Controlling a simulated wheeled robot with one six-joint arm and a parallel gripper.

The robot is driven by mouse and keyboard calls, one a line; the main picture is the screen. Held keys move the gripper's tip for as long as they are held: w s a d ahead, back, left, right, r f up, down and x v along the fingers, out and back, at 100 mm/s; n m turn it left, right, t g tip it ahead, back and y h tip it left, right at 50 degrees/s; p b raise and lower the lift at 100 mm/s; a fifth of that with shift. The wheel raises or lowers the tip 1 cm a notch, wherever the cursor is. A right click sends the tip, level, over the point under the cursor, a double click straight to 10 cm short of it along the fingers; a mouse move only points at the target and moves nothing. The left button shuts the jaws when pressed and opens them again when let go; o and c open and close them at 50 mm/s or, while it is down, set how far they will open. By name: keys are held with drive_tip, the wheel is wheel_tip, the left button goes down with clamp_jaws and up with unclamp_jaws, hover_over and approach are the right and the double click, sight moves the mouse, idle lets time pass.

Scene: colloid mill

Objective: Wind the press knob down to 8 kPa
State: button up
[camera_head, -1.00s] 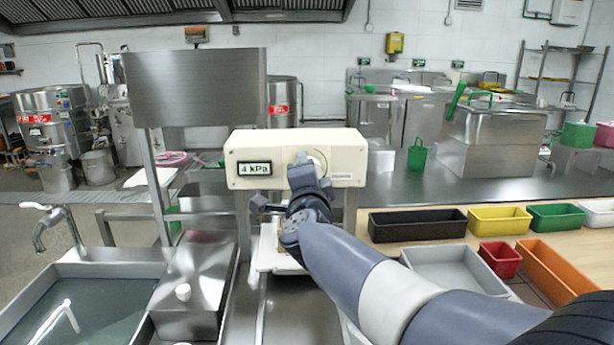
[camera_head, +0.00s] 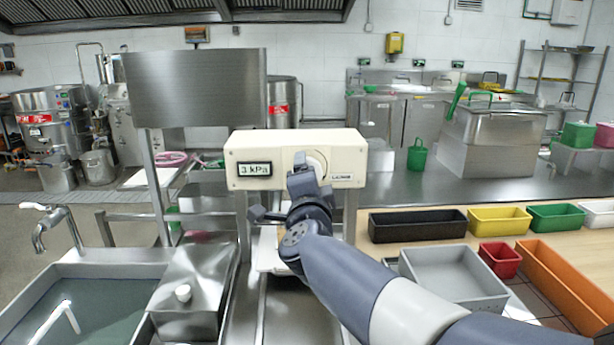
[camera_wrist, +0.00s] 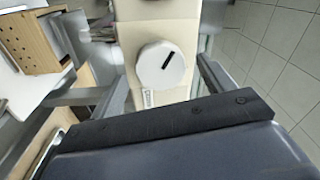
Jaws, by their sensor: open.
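The press (camera_head: 295,143) is a cream box on legs, and its small display (camera_head: 254,170) reads 3 kPa. The press knob (camera_head: 321,160) is on the right of its front, partly hidden behind my gripper (camera_head: 300,172). In the wrist view the knob (camera_wrist: 161,64) is a white disc with a slanted black mark, on the cream press face. My gripper is open, with one finger out to each side of the knob and a visible gap on both sides. The wrist view shows no finger touching the knob.
A sink (camera_head: 82,303) and a steel box (camera_head: 190,290) lie to the left. A grey bin (camera_head: 452,285) and several coloured bins stand on the wooden counter to the right. A steel panel (camera_head: 197,88) stands above and left of the press.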

drive_tip(key=s, duration=0.8)
drive_tip(key=shift+s+f+p, duration=0.2)
drive_tip(key=shift+f+p, duration=0.05)
drive_tip(key=shift+p, duration=0.2)
drive_tip(key=shift+a, duration=0.1)
drive_tip(key=w+b, duration=0.1)
drive_tip(key=w, duration=1)
drive_tip(key=shift+r, duration=0.3)
drive_tip(key=shift+s, duration=0.2)
